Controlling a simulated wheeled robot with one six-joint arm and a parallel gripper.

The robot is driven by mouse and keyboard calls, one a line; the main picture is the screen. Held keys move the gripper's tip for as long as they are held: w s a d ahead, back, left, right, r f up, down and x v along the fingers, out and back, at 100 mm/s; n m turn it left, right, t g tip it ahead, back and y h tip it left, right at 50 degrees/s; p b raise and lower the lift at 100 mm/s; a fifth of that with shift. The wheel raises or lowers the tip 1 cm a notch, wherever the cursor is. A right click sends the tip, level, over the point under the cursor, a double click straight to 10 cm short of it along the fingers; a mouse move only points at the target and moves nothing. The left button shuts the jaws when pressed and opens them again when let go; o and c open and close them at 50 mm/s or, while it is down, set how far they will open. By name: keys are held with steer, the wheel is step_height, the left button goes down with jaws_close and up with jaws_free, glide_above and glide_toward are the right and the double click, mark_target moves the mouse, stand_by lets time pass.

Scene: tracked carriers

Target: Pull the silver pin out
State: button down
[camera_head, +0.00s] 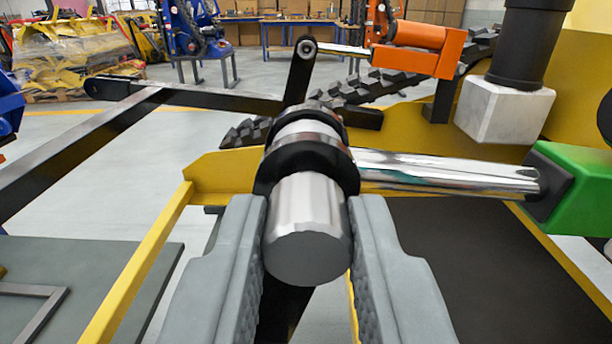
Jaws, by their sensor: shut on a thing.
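The silver pin (308,228) is a thick metal cylinder whose near end points toward the camera. My gripper (308,240) is shut on it, with one grey ridged finger on each side of the pin. Behind the fingers the pin meets a black ring (307,160), the eye of a joint, and a further silver band shows beyond it. A chrome rod (450,174) runs from this joint to a green cylinder body (580,190) at the right. How deep the pin sits in the joint is hidden.
A yellow frame (220,172) lies behind and below the joint. A black bar (150,98) crosses at the left, and a black upright link (299,75) rises behind. An orange cylinder (418,36) and a white block (503,108) stand at the back right. Open floor shows at the left.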

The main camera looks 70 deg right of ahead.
steer(key=shift+v, duration=1)
steer(key=shift+s+a, duration=0.1)
steer(key=shift+a, duration=0.25)
steer(key=shift+s+a, duration=0.3)
steer(key=shift+a, duration=0.35)
steer(key=shift+s+a, duration=0.25)
steer(key=shift+a, duration=0.4)
steer(key=shift+s+a, duration=0.15)
steer(key=shift+a, duration=0.15)
steer(key=shift+s+a, duration=0.15)
steer(key=shift+a, duration=0.3)
